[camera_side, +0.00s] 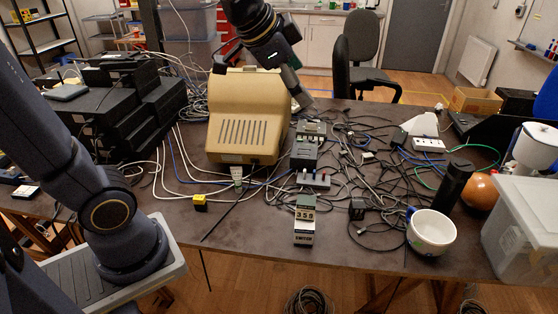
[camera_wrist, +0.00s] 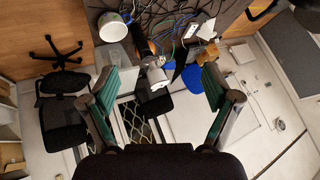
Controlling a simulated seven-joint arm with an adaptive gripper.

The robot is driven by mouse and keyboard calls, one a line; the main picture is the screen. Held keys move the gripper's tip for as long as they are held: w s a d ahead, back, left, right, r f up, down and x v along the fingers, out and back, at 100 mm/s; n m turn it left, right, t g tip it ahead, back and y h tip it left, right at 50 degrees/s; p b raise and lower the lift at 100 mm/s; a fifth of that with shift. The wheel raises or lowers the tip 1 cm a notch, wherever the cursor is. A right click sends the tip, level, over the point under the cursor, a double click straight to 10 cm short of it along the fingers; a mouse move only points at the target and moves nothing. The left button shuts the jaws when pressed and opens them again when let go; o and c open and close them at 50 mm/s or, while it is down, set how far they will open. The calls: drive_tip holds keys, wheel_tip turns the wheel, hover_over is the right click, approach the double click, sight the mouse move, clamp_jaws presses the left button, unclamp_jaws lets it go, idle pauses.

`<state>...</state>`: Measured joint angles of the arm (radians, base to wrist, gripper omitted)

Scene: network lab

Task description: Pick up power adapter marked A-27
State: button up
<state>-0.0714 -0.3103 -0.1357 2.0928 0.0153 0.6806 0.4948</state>
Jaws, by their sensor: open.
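My gripper (camera_wrist: 160,82) is open and empty in the wrist view, with its two green-padded fingers spread wide. In the side view my gripper is at the top, above and partly behind the beige box-shaped device (camera_side: 245,120), well above the table. Several small adapter-like blocks lie on the table. A black one (camera_side: 357,208) is right of centre among cables, and a dark one (camera_side: 400,136) is near the power strip. A yellow block (camera_side: 200,202) is at left. No A-27 marking is readable, so I cannot tell which one carries it.
Tangled cables cover the table's middle and right. A grey numbered device (camera_side: 304,225) stands near the front. A white bowl (camera_side: 432,231), black cylinder (camera_side: 455,186), orange ball (camera_side: 480,193) and clear bin (camera_side: 525,235) are at right. Black boxes (camera_side: 120,110) stack at left. The front-left tabletop is mostly clear.

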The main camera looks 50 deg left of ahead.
drive_tip(key=w+f+m, duration=0.2)
drive_tip(key=w+f, duration=0.2)
drive_tip(key=w, duration=0.6)
drive_tip(key=g+h, duration=0.2)
drive_tip(key=g, duration=0.1)
hover_over(356, 202)
drive_tip(key=s+a, duration=0.2)
drive_tip(key=s, duration=0.2)
wheel_tip(356, 202, down, 18)
drive_tip(key=shift+n+g+h, duration=0.4)
drive_tip(key=shift+g, duration=0.3)
drive_tip(key=s+a+x, duration=0.1)
drive_tip(key=x, duration=0.5)
drive_tip(key=a+f+x, duration=0.1)
drive_tip(key=x, duration=0.4)
drive_tip(key=s+a+x, duration=0.1)
drive_tip(key=x, duration=0.5)
drive_tip(key=shift+s+f, duration=0.25)
drive_tip(key=shift+f, duration=0.35)
drive_tip(key=x, duration=0.6)
drive_tip(key=shift+w+r, duration=0.1)
drive_tip(key=shift+w, duration=0.1)
drive_tip(key=shift+a, duration=0.1)
